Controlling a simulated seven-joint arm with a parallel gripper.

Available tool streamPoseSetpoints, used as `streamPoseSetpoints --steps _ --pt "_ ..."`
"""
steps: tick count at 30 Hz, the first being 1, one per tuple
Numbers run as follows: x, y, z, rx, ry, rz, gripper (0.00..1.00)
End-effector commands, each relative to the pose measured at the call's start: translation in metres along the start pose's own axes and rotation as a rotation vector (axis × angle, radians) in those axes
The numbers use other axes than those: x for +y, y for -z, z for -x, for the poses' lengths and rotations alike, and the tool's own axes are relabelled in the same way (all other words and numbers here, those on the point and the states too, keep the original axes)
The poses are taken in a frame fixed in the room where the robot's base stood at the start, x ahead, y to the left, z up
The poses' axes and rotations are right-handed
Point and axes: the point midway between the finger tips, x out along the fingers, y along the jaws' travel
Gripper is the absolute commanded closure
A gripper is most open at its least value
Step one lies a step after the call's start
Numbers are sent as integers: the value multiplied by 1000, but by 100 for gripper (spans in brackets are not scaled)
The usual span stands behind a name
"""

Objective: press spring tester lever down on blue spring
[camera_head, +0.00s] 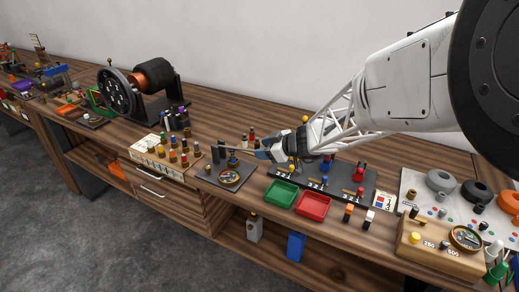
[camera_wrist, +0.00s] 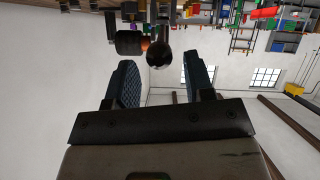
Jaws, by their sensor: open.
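A dark base plate (camera_head: 212,177) with a round brass-rimmed dial (camera_head: 230,179) and dark uprights (camera_head: 215,153) stands mid-bench; it looks like the spring tester. A thin bar, apparently its lever (camera_head: 247,150), runs from the uprights toward my gripper (camera_head: 266,151). My gripper is open beside the lever's end; I cannot tell if they touch. In the wrist view my gripper (camera_wrist: 160,78) has its fingers apart, with a dark round knob-like shape (camera_wrist: 158,55) beyond and between the tips. Any blue spring on the tester is too small or hidden to make out.
A green tray (camera_head: 282,193) and a red tray (camera_head: 313,205) lie right of the tester. A black numbered rack (camera_head: 345,180) stands behind them. A peg block (camera_head: 160,152) and a copper-coiled dynamo (camera_head: 153,75) are to the left. A wooden meter box (camera_head: 438,243) is at right.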

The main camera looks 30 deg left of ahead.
Motion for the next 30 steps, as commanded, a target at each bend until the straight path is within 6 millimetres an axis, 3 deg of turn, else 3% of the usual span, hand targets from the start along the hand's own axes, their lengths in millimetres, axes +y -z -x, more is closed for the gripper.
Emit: streamPoseSetpoints --steps 12,25,30 --pt "0 0 42 0 0 1 52" --pt "0 1 47 1 0 1 52" --pt "0 3 46 -1 9 0 78"
